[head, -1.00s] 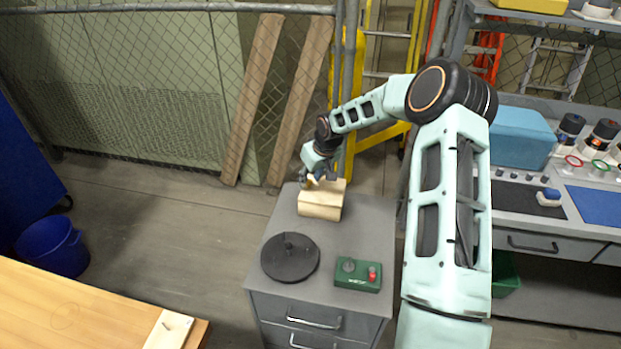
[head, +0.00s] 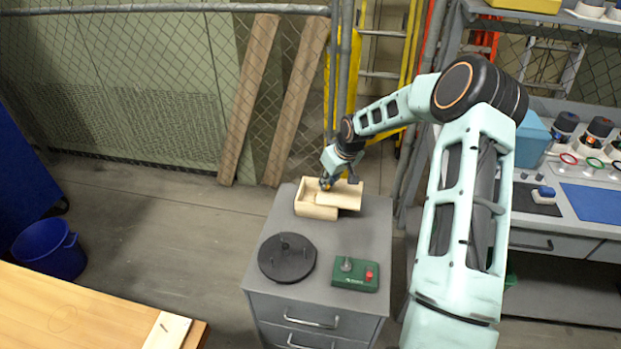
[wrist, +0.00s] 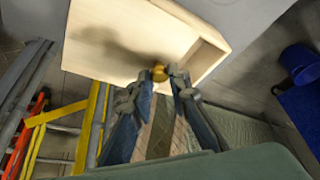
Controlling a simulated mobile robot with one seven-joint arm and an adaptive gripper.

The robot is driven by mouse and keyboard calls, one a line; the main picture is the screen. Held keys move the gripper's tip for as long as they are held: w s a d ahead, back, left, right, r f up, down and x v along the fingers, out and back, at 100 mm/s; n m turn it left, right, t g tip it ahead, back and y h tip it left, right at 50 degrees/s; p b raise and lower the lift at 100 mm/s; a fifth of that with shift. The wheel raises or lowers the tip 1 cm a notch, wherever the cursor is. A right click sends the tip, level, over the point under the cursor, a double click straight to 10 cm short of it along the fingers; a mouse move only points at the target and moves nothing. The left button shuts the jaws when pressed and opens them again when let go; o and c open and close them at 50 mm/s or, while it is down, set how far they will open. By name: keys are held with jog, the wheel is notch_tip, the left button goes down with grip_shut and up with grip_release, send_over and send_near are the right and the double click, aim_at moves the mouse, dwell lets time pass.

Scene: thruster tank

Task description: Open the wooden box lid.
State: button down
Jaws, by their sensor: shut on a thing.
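The wooden box (head: 314,211) stands on the grey drawer cabinet. Its pale lid (head: 345,195) is shifted to the right, so the left part of the box is uncovered and the lid overhangs the right side. My gripper (head: 327,184) is at the back edge of the lid. In the wrist view my gripper (wrist: 166,74) is shut on a small yellow knob (wrist: 158,73) at the lid's edge. The lid (wrist: 125,42) fills the upper middle there, and a strip of the open box (wrist: 206,58) shows beside it.
A mesh fence (head: 130,90) with leaning planks (head: 298,100) stands behind. A workbench (head: 560,230) is at the right.

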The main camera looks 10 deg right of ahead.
aim_at(340, 190)
jog(key=d, duration=0.1)
jog(key=s+d, duration=0.1)
jog(key=d, duration=0.1)
jog(key=s+d, duration=0.1)
jog(key=d, duration=0.1)
jog(key=shift+a, duration=0.1)
jog(key=c, duration=1.8)
grip_release()
jog(key=shift+r, duration=0.15)
jog(key=v, duration=1.2)
jog(key=shift+s, duration=0.1)
jog(key=shift+a, duration=0.1)
